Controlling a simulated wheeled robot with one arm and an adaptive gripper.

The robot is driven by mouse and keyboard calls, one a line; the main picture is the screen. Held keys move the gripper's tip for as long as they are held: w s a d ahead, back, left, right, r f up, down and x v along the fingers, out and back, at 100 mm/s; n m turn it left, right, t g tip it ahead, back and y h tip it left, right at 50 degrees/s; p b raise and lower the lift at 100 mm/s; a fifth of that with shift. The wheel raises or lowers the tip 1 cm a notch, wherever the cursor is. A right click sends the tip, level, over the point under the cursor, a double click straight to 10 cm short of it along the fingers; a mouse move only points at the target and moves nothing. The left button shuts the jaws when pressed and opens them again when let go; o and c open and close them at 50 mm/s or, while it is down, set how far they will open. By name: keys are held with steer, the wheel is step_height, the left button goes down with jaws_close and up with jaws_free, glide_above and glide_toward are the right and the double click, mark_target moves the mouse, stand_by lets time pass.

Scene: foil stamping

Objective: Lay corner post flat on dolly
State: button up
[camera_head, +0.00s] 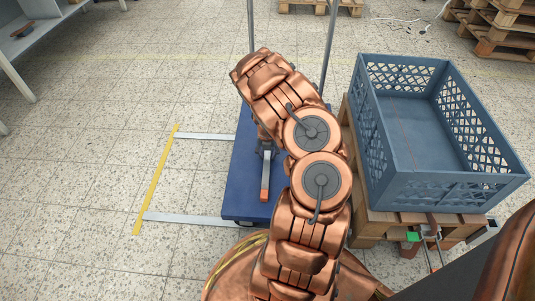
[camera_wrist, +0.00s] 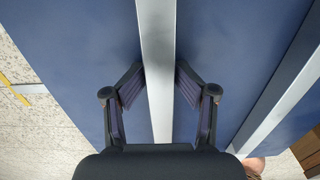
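In the wrist view a long pale grey corner post (camera_wrist: 157,40) runs from the top edge down behind my gripper's body. The blue dolly deck (camera_wrist: 70,50) lies beneath it. My gripper's two dark fingers (camera_wrist: 160,78) meet the post from both sides, and their tips touch its edges. In the head view my copper arm reaches over the blue dolly (camera_head: 243,190) and hides most of the gripper. A grey length of the post (camera_head: 266,170) with an orange end shows left of the arm, over the deck. I cannot tell whether the post touches the deck.
A blue crate (camera_head: 405,205) sits on a wooden pallet right of the dolly. Two upright grey poles (camera_head: 251,25) rise at the dolly's far end. Pale strips and a yellow line (camera_head: 157,178) mark the floor at left, where it is clear.

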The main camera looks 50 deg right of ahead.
steer(key=shift+o, duration=1.2)
steer(key=shift+f, duration=0.15)
step_height(320, 180, up, 12)
